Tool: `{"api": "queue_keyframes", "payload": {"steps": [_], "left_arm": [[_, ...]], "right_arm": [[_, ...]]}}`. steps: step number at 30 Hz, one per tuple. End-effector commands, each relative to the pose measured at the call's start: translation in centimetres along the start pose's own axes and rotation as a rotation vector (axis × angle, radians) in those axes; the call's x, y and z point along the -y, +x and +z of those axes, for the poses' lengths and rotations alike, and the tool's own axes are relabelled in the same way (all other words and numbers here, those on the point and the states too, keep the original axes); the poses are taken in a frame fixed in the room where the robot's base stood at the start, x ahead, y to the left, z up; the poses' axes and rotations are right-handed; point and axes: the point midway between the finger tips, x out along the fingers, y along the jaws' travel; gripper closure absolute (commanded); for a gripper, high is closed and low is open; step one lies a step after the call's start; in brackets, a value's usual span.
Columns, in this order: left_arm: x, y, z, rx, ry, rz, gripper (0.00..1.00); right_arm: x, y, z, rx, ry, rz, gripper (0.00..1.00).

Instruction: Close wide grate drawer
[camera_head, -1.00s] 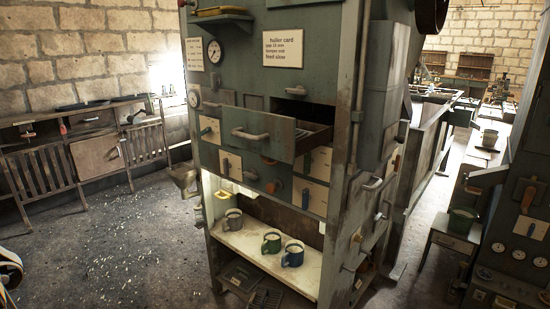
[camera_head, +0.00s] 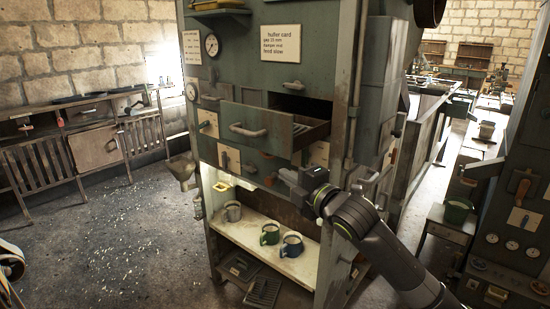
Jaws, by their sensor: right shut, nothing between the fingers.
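The wide grate drawer (camera_head: 246,130) is pulled out of the green cabinet (camera_head: 320,50), its inside showing behind the front panel. A light curved handle (camera_head: 248,130) sits on its front. My right gripper (camera_head: 284,176) is in front of the cabinet, below the drawer and to the right of its handle, apart from the handle. Its fingers point left and are shut and empty. My right arm comes in from the lower right and hides part of the small drawers on the cabinet's right side. My left gripper is not in view.
A shelf (camera_head: 255,255) below holds a grey mug (camera_head: 233,211), a green mug (camera_head: 269,234) and a blue mug (camera_head: 291,245). A metal funnel (camera_head: 181,168) juts from the cabinet's left side. The floor (camera_head: 120,235) on the left is open, with scattered debris.

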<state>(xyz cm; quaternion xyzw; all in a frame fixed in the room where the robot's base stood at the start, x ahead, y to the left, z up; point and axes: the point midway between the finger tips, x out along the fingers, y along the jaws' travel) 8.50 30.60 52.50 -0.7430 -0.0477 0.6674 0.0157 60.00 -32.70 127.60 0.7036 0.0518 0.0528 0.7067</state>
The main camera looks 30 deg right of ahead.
Motion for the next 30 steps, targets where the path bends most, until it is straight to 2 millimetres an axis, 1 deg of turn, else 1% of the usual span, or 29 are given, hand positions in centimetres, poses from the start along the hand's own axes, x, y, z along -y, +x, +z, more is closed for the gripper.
{"api": "queue_keyframes", "payload": {"steps": [5,15,20,21,25,30], "left_arm": [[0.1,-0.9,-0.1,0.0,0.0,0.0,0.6],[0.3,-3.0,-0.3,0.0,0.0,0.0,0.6],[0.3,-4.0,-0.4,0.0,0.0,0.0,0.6],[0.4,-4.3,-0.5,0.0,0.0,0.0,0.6],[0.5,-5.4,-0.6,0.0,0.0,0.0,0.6],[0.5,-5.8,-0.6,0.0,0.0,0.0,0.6]], "right_arm": [[-0.3,1.9,0.0,-0.001,0.008,0.001,1.0],[-0.2,7.4,0.0,0.0,0.009,-0.002,1.0],[-0.2,9.7,0.0,0.0,0.008,-0.001,1.0],[-0.3,10.1,0.3,0.002,0.005,-0.003,1.0],[-0.2,10.3,2.4,0.004,0.002,-0.004,1.0],[0.0,10.6,3.6,0.002,0.004,-0.002,1.0]]}}
